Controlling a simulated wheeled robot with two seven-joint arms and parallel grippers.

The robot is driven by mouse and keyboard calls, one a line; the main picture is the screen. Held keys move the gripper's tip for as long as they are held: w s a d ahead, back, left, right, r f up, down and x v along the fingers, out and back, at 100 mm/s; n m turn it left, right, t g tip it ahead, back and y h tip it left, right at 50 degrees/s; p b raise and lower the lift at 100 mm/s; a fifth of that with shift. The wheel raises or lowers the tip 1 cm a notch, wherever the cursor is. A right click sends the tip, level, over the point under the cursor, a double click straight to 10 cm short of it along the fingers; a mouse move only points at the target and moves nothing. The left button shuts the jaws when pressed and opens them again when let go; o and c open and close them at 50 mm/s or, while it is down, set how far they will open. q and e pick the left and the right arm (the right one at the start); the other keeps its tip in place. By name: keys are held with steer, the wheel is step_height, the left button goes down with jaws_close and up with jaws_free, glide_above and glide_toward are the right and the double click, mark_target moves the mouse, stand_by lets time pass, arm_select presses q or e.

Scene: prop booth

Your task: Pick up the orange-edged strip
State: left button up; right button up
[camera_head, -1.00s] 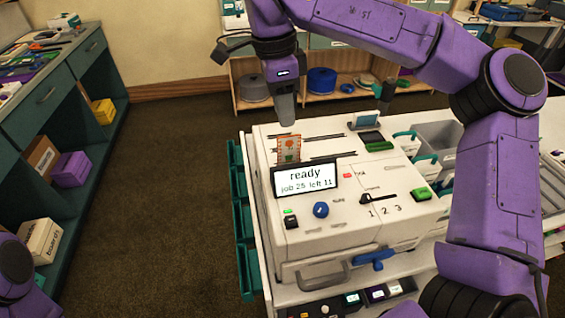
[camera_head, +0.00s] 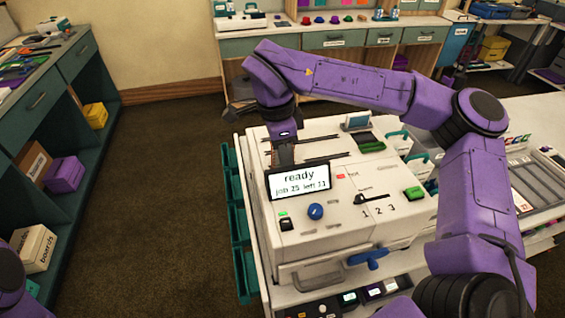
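The orange-edged strip cannot be made out now; the place where it stood, behind the display on the white machine (camera_head: 335,230), is covered by my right gripper. My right gripper (camera_head: 285,158) points down just behind the display (camera_head: 299,181), which reads "ready, job 25, left 11". Its fingertips are dark and small in the view, so I cannot tell whether they are open or shut, or hold the strip. My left gripper is out of view; only a purple part of my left arm shows at the lower left edge.
The machine top carries a blue knob (camera_head: 316,211), a green button (camera_head: 414,193) and a small raised screen (camera_head: 357,121). Teal bins (camera_head: 238,205) line its left side. Grey trays (camera_head: 530,185) lie at right. Open floor (camera_head: 165,200) separates it from the left bench.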

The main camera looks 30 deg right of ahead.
jaws_close()
steer(key=shift+r, duration=0.1)
step_height(320, 180, up, 10)
steer(key=shift+f, duration=0.1)
stand_by(0.4)
